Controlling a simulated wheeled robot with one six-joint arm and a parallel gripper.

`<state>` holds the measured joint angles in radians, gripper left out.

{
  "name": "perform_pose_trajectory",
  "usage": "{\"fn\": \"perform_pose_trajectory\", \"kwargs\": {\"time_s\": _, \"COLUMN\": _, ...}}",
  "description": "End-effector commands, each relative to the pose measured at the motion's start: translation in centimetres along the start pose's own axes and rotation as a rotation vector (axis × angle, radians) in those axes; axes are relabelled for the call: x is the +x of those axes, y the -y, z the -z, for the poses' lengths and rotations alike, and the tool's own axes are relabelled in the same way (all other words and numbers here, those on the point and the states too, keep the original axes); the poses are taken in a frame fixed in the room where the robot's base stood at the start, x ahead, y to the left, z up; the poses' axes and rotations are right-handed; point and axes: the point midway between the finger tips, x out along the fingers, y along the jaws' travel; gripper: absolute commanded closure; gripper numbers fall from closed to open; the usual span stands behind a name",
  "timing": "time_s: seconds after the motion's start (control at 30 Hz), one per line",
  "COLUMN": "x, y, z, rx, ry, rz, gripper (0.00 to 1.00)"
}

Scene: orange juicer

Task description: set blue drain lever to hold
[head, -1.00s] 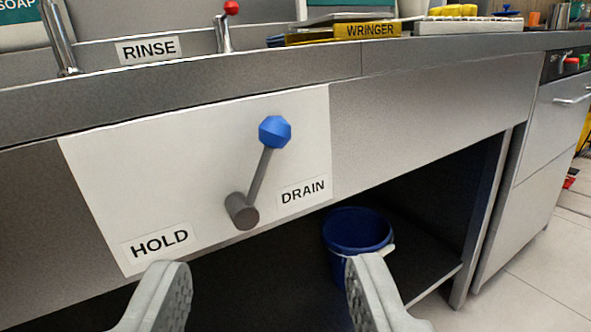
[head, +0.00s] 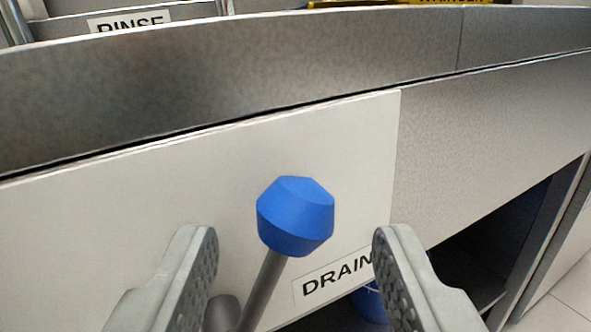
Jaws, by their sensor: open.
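The blue drain lever has a faceted blue knob (head: 296,216) on a grey rod (head: 262,290). The rod rises from a grey pivot (head: 221,312), which is partly hidden at the bottom of the view. The lever leans up and to the right, on the side of the DRAIN label (head: 335,277). The HOLD label is out of view. My gripper (head: 294,245) is open, with one finger left of the knob and the other right of it. A gap shows between the knob and each finger.
A white panel (head: 120,215) backs the lever under a steel counter edge (head: 250,75). The RINSE label (head: 129,21) is at the top left. A blue bucket (head: 369,303) shows partly behind the right finger, by the dark opening under the counter.

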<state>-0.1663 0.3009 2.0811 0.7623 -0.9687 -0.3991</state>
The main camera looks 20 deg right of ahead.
Motion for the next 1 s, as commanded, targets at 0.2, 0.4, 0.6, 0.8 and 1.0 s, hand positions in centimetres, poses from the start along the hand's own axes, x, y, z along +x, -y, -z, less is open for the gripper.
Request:
{"fn": "perform_pose_trajectory", "kwargs": {"time_s": 0.2, "x": 2.1, "y": 0.0, "z": 0.0, "rx": 0.000, "ry": -0.001, "rz": -0.001, "gripper": 0.51}}
{"fn": "perform_pose_trajectory", "kwargs": {"time_s": 0.4, "x": 2.5, "y": 0.0, "z": 0.0, "rx": 0.000, "ry": -0.001, "rz": 0.000, "gripper": 0.51}}
{"fn": "perform_pose_trajectory", "kwargs": {"time_s": 0.6, "x": 2.5, "y": 0.0, "z": 0.0, "rx": 0.000, "ry": 0.000, "rz": 0.000, "gripper": 0.57}}
{"fn": "perform_pose_trajectory", "kwargs": {"time_s": 0.8, "x": 2.4, "y": 0.0, "z": 0.0, "rx": 0.000, "ry": 0.000, "rz": 0.000, "gripper": 0.97}}
{"fn": "perform_pose_trajectory", "kwargs": {"time_s": 1.0, "x": 2.4, "y": 0.0, "z": 0.0, "rx": -0.002, "ry": -0.001, "rz": 0.000, "gripper": 1.00}}
